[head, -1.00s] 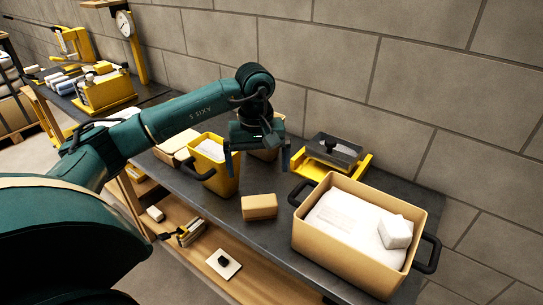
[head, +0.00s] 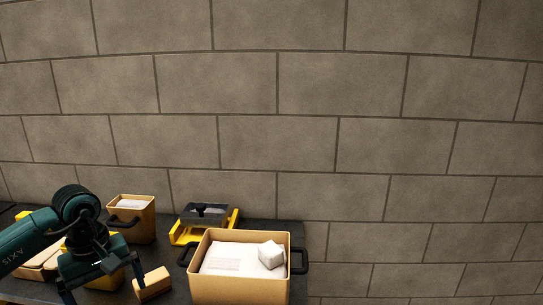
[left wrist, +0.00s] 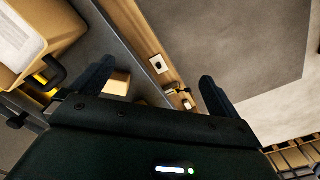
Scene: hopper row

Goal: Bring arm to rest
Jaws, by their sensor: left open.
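My left gripper (head: 100,286) is open and empty at the lower left of the head view, pointing down above the dark bench. Its two fingers also show wide apart in the left wrist view (left wrist: 158,72), with nothing between them. A tan block (head: 153,284) lies on the bench just right of the fingers in the head view. The same block (left wrist: 118,83) shows by one finger in the left wrist view. My left arm comes in from the left edge. My right gripper is in neither view.
A large tan bin (head: 240,291) with black handles holds white material and a white block (head: 271,254). Behind are a yellow stand with a grey tray (head: 205,218) and a smaller tan bin (head: 145,222). A block wall (head: 330,130) closes the back.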

